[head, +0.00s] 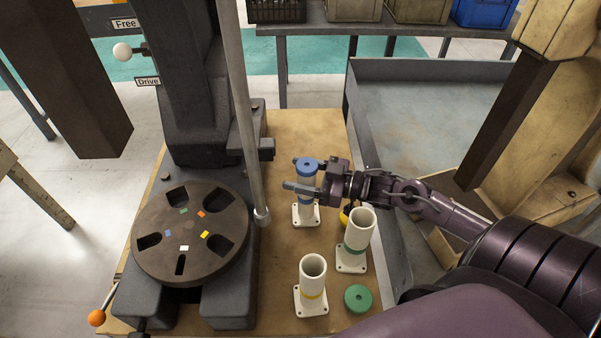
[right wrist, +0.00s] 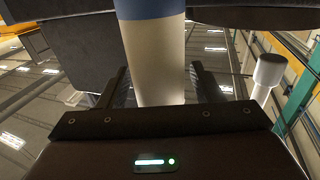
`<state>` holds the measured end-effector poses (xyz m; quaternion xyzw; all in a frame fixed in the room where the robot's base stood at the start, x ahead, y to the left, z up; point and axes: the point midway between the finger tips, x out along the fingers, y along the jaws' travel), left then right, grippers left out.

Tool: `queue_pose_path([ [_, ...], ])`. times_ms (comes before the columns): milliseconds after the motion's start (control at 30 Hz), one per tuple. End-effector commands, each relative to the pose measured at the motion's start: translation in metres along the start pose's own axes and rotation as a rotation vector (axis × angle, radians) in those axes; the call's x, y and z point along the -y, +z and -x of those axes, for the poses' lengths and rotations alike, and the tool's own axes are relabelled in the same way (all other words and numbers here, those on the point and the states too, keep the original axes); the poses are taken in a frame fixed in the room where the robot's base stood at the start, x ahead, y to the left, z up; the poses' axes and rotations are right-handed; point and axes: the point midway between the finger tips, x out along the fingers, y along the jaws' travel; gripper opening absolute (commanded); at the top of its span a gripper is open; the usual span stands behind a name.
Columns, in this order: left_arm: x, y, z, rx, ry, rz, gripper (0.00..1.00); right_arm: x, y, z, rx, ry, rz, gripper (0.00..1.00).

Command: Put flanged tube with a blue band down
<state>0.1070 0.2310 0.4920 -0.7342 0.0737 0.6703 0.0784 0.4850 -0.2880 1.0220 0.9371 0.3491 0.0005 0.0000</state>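The flanged tube with a blue band (head: 305,213) stands upright, its square white flange on the wooden board. A blue round piece (head: 306,167) shows at its upper end. My right gripper (head: 304,178) reaches in from the right, one finger on each side of this tube. In the right wrist view the pale tube (right wrist: 158,65) is between the two fingers, with its blue band at the picture's top. Narrow gaps seem to show beside the tube, so the fingers look open around it. My left gripper is not in view.
The press's slotted round plate (head: 190,262) and long lever (head: 245,120) are left of my right gripper.

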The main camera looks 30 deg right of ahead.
Motion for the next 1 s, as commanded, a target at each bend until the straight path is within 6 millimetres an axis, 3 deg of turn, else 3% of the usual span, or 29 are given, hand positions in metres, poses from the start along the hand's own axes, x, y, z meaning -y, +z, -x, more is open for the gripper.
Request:
queue_pose_path([
  [300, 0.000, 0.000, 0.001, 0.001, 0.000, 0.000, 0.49, 0.000, -0.003, 0.002, 0.002, 0.000, 0.000, 0.59],
  [800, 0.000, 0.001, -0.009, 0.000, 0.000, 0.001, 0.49, 0.000, -0.001, 0.067, 0.002, 0.001, -0.003, 0.59],
  [1000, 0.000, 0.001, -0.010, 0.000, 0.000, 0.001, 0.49, 0.000, -0.003, 0.075, 0.001, 0.001, -0.001, 0.59],
])
